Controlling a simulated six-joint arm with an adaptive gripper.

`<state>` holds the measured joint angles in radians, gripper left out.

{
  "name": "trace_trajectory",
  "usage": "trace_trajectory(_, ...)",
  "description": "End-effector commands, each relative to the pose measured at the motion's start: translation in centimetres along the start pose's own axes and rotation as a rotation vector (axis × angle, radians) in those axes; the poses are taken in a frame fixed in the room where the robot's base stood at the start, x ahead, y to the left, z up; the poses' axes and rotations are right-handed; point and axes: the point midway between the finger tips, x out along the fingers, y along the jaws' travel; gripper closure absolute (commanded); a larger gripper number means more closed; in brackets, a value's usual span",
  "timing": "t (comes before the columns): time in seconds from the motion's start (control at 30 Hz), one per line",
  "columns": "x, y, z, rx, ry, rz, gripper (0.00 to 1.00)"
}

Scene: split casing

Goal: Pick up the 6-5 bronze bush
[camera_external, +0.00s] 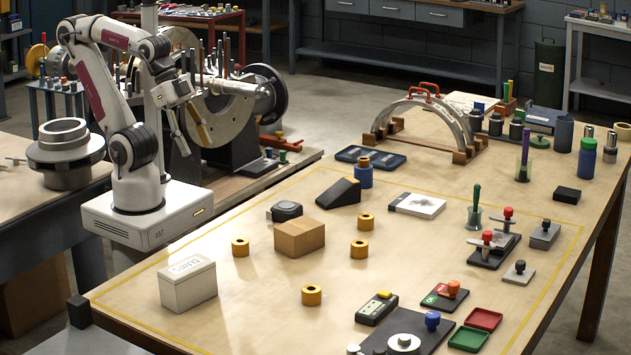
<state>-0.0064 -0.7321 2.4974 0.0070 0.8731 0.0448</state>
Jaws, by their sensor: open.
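Several bronze bushes stand apart on the table: one at the left (240,248), one at the front (312,295), and two right of the cardboard box, a rear one (366,221) and a nearer one (359,249). A further bronze-coloured ring (363,162) sits on a blue cylinder (363,177). No size marks are readable, so I cannot tell which bush is 6-5. My gripper (193,141) is open and empty, raised above my base, far left of and behind the bushes.
A cardboard box (299,238) stands among the bushes, with a black wedge (339,192) and dark device (285,211) behind it. A white box (188,286) stands front left. Clamps, trays and a meter (377,308) fill the right side. Bare table surrounds the front bush.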

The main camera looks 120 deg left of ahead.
Motion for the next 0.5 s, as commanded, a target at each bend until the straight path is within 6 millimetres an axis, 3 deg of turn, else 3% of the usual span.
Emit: trace_trajectory(0.5,4.4,-3.6,-7.2,0.488,0.081,-0.11,0.52)
